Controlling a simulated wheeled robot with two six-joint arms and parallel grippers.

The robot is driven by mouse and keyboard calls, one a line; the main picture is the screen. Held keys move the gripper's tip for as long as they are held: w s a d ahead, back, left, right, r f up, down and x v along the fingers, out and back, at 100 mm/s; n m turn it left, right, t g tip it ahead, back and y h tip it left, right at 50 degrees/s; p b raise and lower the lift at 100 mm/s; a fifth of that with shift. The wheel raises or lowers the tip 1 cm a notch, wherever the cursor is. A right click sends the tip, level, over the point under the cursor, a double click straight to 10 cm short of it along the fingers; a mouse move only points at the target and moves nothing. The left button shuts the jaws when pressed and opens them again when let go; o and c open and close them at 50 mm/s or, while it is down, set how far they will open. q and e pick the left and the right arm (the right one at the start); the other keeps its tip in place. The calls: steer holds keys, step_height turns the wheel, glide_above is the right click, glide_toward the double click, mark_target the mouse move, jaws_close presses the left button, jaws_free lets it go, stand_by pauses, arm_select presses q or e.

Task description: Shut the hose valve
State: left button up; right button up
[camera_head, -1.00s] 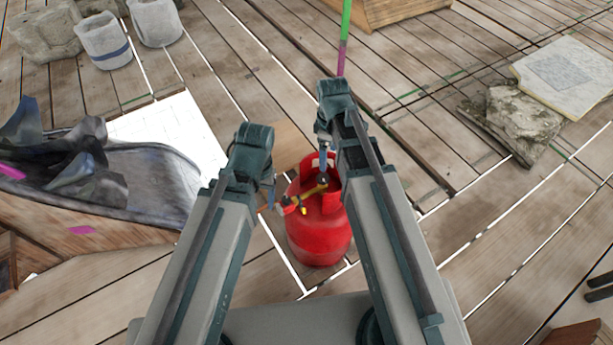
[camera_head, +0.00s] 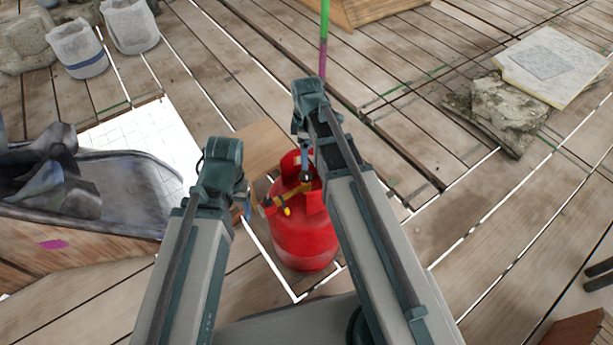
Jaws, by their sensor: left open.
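A red gas cylinder (camera_head: 305,240) with a red collar stands upright on the deck between my two arms. A small yellow fitting (camera_head: 288,198), which looks like the hose valve, sits at its top left, with a small red part (camera_head: 268,206) at its left end. My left gripper (camera_head: 246,208) is open, just left of the fitting and mostly hidden by its own wrist. I cannot tell whether it touches the red part. My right gripper (camera_head: 305,176) points down at the cylinder's top, by the collar. Its fingers are too small and covered to read.
A cardboard-coloured board (camera_head: 262,148) lies behind the cylinder. A dark, draped tray-like thing (camera_head: 120,195) stands at the left. Stone slabs (camera_head: 505,112) lie at the right, and bins (camera_head: 78,48) stand at the back left. Deck planks right of the cylinder are clear.

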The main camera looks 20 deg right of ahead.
mark_target(307, 175)
step_height(307, 175, down, 10)
steer(key=b, duration=0.8)
steer(key=shift+r+b, duration=0.15)
steer(key=shift+b, duration=0.15)
steer(key=c, duration=1.4)
